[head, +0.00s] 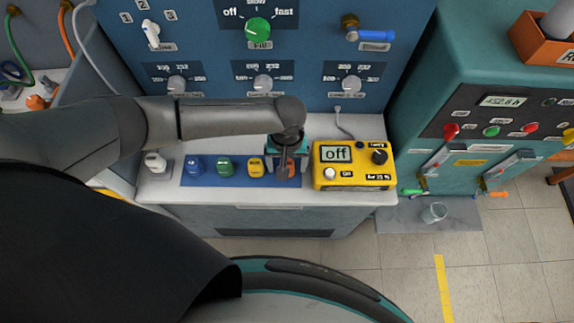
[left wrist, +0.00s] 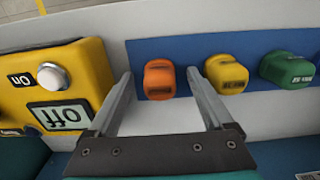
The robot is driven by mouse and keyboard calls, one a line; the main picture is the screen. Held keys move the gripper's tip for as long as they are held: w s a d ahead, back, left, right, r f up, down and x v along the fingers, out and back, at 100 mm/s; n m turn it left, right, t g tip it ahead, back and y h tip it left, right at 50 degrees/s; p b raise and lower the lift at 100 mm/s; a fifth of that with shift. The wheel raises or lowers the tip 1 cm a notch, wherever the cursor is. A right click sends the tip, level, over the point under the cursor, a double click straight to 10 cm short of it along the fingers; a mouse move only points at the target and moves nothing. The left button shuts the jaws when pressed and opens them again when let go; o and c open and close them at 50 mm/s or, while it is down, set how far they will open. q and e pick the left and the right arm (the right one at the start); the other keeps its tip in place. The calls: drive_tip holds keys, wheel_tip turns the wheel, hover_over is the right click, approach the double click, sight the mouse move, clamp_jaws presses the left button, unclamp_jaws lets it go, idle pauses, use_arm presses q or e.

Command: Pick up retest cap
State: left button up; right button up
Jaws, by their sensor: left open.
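Several coloured caps stand in a row on a blue mat (head: 239,182): blue (head: 194,166), green (head: 225,167), yellow (head: 256,167) and orange. I cannot read their labels, so I cannot tell which is the retest cap. My left gripper (head: 287,172) is over the orange cap and partly hides it in the head view. In the left wrist view, the left gripper (left wrist: 160,74) is open, with the orange cap (left wrist: 158,79) framed between its fingertips and no visible contact. The yellow cap (left wrist: 227,74) is just beyond the right-hand finger. My right gripper is not in view.
A yellow meter (head: 353,178) reading "off" stands close to the right of the mat. A white object (head: 155,162) stands left of the mat. The blue panel (head: 208,101) with knobs rises behind the bench.

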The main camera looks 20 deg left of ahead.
use_arm(q)
drive_tip(key=shift+c, duration=0.2)
clamp_jaws()
idle(0.6)
